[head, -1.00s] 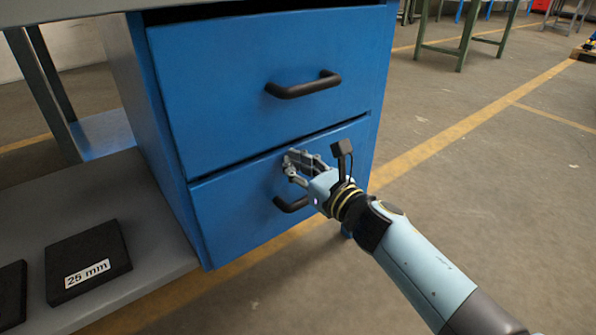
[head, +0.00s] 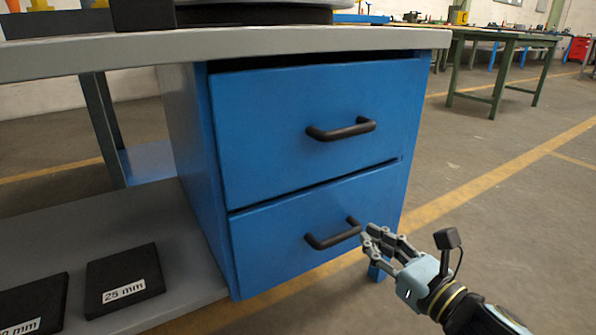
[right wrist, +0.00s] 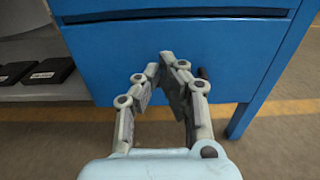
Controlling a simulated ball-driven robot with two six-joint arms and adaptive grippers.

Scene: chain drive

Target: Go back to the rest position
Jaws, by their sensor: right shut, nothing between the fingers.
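My right gripper (head: 372,236) is at the lower right of the head view, just right of the lower drawer's handle, in front of the blue cabinet. Its fingers are shut with nothing between them. In the right wrist view the fingers (right wrist: 160,75) point at the blue drawer front (right wrist: 190,60). The lower drawer (head: 290,245) and the upper drawer (head: 290,140) both look closed. The lower black handle (head: 332,238) shows free of the fingers in the head view; I cannot tell if they touch. My left gripper does not show.
A grey worktop (head: 390,40) overhangs the cabinet. Black blocks, one labelled 25 mm (head: 124,275), lie on a low grey shelf (head: 180,235) at the left. Open floor with yellow lines (head: 480,190) lies to the right, with green tables (head: 500,65) farther back.

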